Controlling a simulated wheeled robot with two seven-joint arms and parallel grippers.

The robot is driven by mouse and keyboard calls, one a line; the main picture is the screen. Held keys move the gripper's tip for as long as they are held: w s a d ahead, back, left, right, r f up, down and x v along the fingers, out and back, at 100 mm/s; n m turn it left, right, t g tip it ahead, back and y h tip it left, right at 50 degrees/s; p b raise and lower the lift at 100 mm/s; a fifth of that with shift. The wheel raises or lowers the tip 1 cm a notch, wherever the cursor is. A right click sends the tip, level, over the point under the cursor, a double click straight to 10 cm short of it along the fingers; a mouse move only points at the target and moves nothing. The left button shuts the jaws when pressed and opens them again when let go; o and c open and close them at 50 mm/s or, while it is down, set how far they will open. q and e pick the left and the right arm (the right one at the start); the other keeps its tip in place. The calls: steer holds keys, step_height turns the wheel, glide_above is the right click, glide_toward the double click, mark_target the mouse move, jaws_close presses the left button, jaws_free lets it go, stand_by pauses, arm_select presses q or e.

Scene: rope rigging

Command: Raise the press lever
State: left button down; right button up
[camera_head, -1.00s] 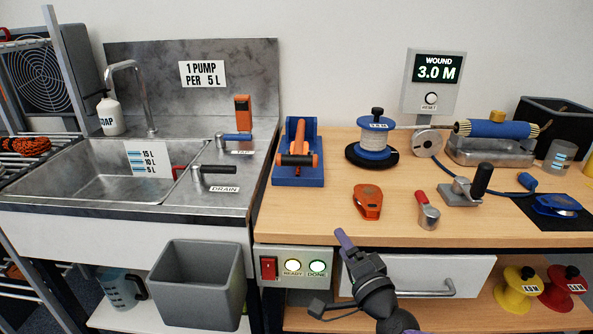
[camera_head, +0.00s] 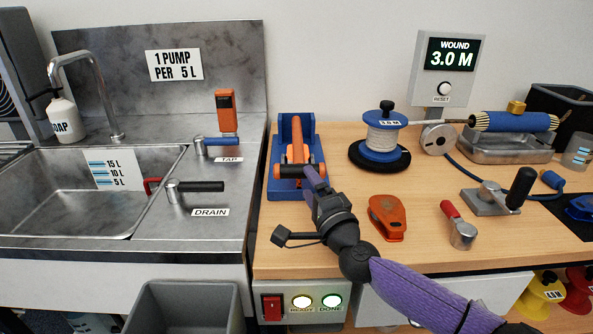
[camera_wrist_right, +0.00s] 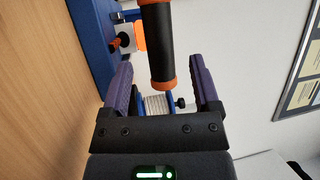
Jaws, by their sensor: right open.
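The press (camera_head: 290,190) is a blue frame with an orange lever at the back left of the wooden bench. The lever's black handle (camera_head: 293,171) with orange ends lies crosswise at the press front. My right gripper (camera_head: 308,175) is at the handle in the head view, its purple fingers pointing toward it. In the right wrist view the black handle (camera_wrist_right: 158,45) reaches into the gap between the two open fingers of that gripper (camera_wrist_right: 162,85), with space on both sides. Whether either finger touches the handle I cannot tell. My left gripper is out of view.
An orange tool (camera_head: 388,216) and a red-handled clamp (camera_head: 460,230) lie right of my right arm. A rope spool (camera_head: 382,133) stands right of the press. The sink counter (camera_head: 225,215) is to the left.

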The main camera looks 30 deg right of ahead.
mark_target(304, 177)
steer(key=b+x, duration=0.1)
steer(key=x, duration=0.3)
steer(key=shift+w+f, duration=0.1)
steer(key=shift+w, duration=0.1)
steer(key=shift+w+d, duration=0.15)
steer(key=shift+w, duration=0.35)
steer(key=shift+c, duration=0.2)
jaws_close()
stand_by(0.5)
